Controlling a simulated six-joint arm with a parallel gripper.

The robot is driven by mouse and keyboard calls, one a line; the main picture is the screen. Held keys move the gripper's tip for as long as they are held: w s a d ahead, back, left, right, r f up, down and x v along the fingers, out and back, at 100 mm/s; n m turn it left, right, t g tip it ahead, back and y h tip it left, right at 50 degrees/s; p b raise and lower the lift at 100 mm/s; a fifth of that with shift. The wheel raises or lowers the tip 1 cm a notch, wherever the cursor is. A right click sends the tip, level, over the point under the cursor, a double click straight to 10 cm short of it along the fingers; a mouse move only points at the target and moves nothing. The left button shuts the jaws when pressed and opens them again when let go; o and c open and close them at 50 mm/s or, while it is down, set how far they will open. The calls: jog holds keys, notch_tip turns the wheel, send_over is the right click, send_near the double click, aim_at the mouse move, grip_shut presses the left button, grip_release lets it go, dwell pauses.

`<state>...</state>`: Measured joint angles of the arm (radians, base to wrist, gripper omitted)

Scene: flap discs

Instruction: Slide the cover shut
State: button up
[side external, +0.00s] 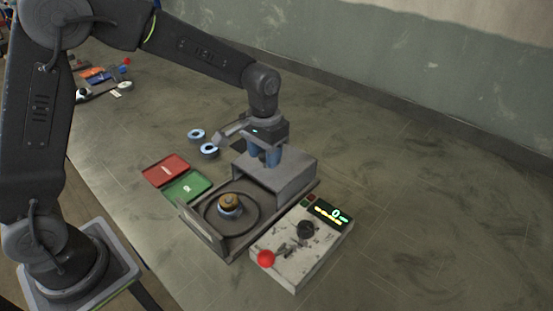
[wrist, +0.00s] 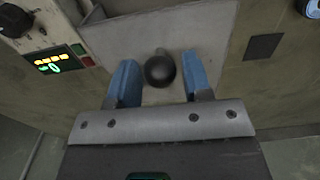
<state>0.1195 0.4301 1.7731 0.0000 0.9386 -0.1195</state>
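The grey box-shaped cover (side external: 288,181) sits over the back end of the machine's tray (side external: 246,236). The front of the tray is uncovered, with a blue and tan disc (side external: 229,204) on a round turntable (side external: 249,222). In the wrist view the cover's grey top (wrist: 212,32) carries a dark ball knob (wrist: 160,70). My gripper (side external: 266,159) points down above the cover. Its blue fingers (wrist: 159,66) stand open on either side of the knob, with gaps visible on both sides. In the side view the knob is hidden by the fingers.
A control box (side external: 285,264) with a red ball, a black knob and a lit display stands right of the tray. A red tray (side external: 166,169) and a green tray (side external: 186,187) lie to its left. Two blue-rimmed discs (side external: 209,150) lie behind these.

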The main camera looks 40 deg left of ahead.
jog(key=c, duration=0.4)
jog(key=shift+s, duration=7.1)
jog(key=o, duration=0.7)
jog(key=shift+r, duration=4.05)
